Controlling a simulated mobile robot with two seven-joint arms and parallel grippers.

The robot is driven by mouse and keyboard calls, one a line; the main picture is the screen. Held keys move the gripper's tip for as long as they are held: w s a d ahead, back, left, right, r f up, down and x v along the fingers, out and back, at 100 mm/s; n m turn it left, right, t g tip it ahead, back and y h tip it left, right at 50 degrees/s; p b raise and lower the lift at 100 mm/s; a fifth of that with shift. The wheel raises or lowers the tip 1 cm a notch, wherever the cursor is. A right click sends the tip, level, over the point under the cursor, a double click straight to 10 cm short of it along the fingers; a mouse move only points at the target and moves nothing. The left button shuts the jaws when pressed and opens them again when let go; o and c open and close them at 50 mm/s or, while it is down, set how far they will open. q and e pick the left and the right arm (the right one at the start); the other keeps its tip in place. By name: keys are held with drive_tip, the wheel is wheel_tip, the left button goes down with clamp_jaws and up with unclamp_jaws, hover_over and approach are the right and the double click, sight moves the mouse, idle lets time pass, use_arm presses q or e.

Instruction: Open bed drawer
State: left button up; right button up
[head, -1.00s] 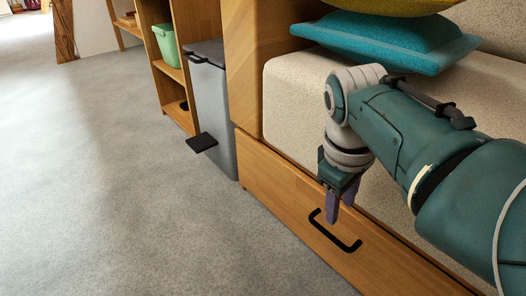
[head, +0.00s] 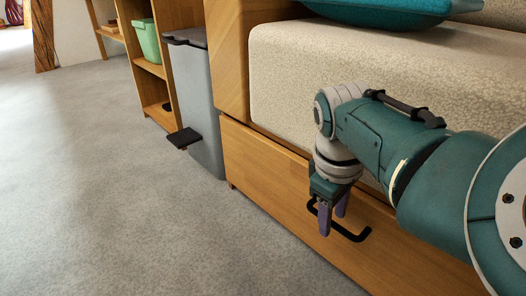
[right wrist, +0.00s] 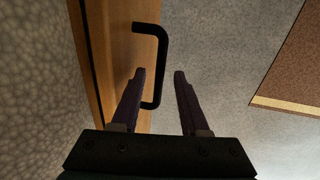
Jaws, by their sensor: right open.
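The wooden bed drawer (head: 270,190) lies under the beige mattress (head: 350,85) and looks closed. Its black bar handle (head: 350,235) is on the front face. In the right wrist view the two purple fingers (right wrist: 158,95) are open and empty. My left gripper is not in view.
A grey pedal bin (head: 195,100) with a black pedal (head: 185,138) stands left of the drawer. A wooden shelf (head: 155,70) holds a green tub (head: 147,40). The grey floor (head: 110,200) before the drawer is clear. A teal cushion (head: 380,10) lies on the bed.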

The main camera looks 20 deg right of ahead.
drive_tip(key=shift+w, duration=0.15)
drive_tip(key=shift+c, duration=0.3)
clamp_jaws()
idle(1.0)
